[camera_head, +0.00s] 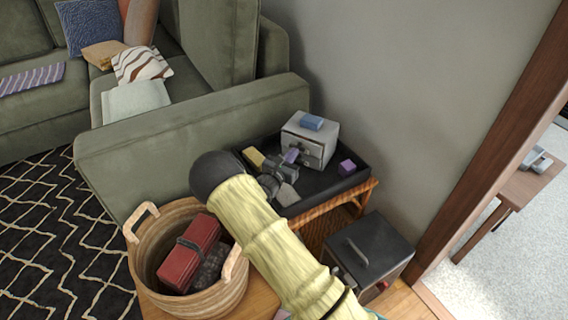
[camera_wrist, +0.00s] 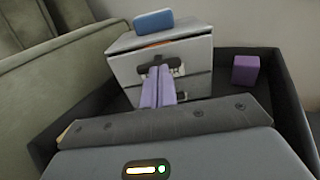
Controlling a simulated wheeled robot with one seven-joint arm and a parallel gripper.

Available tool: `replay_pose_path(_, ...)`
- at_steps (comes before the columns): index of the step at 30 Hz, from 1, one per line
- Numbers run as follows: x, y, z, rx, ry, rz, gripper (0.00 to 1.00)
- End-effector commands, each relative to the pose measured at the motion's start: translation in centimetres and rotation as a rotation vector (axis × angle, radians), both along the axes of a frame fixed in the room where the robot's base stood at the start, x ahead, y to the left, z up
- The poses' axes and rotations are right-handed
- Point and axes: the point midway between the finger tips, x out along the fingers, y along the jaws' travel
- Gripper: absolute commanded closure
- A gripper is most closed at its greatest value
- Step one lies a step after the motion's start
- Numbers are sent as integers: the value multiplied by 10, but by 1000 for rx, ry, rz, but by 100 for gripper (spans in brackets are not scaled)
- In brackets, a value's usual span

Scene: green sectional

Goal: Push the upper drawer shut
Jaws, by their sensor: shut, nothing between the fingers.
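A small light-grey drawer cabinet (camera_head: 322,137) stands in the black tray, and it also fills the upper middle of the wrist view (camera_wrist: 190,48). A dark handle is partly hidden behind my fingertips. My gripper (camera_wrist: 160,70) has its two purple fingers together, pointing at the middle of this drawer front. The tips are at or very near the handle; contact cannot be told. In the head view my gripper (camera_head: 291,156) is just left of the cabinet front.
A blue block (camera_wrist: 153,21) lies on the cabinet top. A purple cube (camera_wrist: 245,70) sits right of it in the black tray (camera_wrist: 290,85). A yellow block (camera_head: 253,157) lies left. A wicker basket (camera_head: 146,270), a black box (camera_head: 385,247) and the sofa (camera_head: 200,130) are nearby.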

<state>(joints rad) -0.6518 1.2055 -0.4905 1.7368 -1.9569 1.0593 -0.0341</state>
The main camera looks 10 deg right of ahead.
Motion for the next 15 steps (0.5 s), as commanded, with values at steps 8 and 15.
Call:
replay_pose_path(8, 10, -8, 0, -1, 1, 1, 100)
replay_pose_path(15, 9, -8, 0, -1, 1, 0, 100)
